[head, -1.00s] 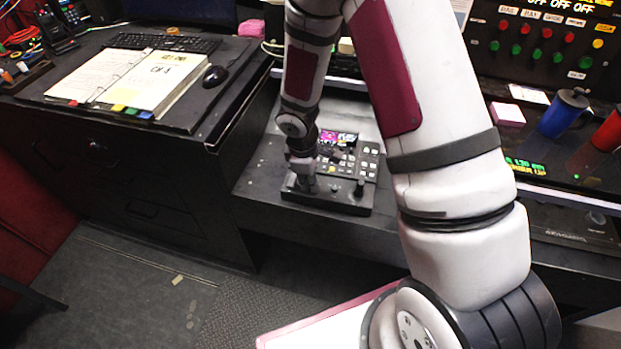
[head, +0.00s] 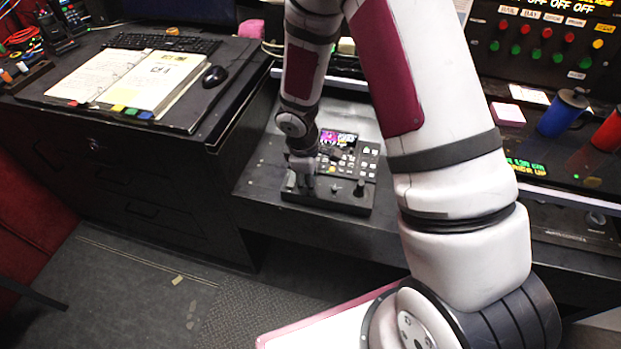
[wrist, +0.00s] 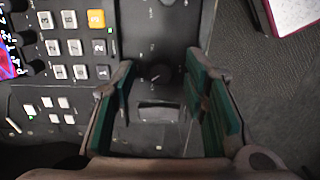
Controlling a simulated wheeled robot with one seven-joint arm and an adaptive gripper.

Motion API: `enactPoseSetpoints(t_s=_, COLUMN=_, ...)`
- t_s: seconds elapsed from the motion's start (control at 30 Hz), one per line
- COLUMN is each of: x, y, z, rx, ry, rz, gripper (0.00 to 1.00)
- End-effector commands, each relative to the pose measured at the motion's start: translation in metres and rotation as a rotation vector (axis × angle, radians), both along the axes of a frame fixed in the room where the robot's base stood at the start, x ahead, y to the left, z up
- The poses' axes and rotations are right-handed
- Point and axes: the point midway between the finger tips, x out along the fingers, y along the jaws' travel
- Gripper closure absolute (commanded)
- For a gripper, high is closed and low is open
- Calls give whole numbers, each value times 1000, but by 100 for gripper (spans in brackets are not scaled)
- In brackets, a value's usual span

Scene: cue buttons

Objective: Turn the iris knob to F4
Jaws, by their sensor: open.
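The black control panel (head: 325,197) lies on the desk in the head view, and my gripper (head: 301,185) is over its left part. In the wrist view my gripper (wrist: 160,100) is open, with green-padded fingers to the left and right. A dark round knob (wrist: 155,74) with small marks around it shows between and just beyond the fingers. The fingers do not visibly touch it. The marks are too small to read, so I cannot tell its setting. In the head view my gripper hides this knob.
Several number keys (wrist: 75,47) and a small screen (wrist: 8,45) are left of the fingers. A small joystick (head: 360,187) stands on the panel's right. An open binder (head: 150,82) and a mouse (head: 214,76) are on the left desk. A blue mug (head: 563,113) stands right.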

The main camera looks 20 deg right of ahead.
Motion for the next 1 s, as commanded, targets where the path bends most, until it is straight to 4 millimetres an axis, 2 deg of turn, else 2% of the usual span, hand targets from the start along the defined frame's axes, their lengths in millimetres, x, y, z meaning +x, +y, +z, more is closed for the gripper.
enactPoseSetpoints(t_s=0.17, x=-1, y=3, z=23, rx=1, ry=-5, rz=-2, gripper=60)
enactPoseSetpoints(t_s=0.4, x=-4, y=10, z=73, rx=1, ry=-6, rz=-3, gripper=60)
enactPoseSetpoints(t_s=0.6, x=-7, y=14, z=102, rx=-1, ry=-3, rz=-2, gripper=60)
enactPoseSetpoints(t_s=0.8, x=-8, y=17, z=114, rx=0, ry=0, rz=0, gripper=60)
enactPoseSetpoints(t_s=1.0, x=-9, y=17, z=115, rx=-1, ry=1, rz=0, gripper=60)
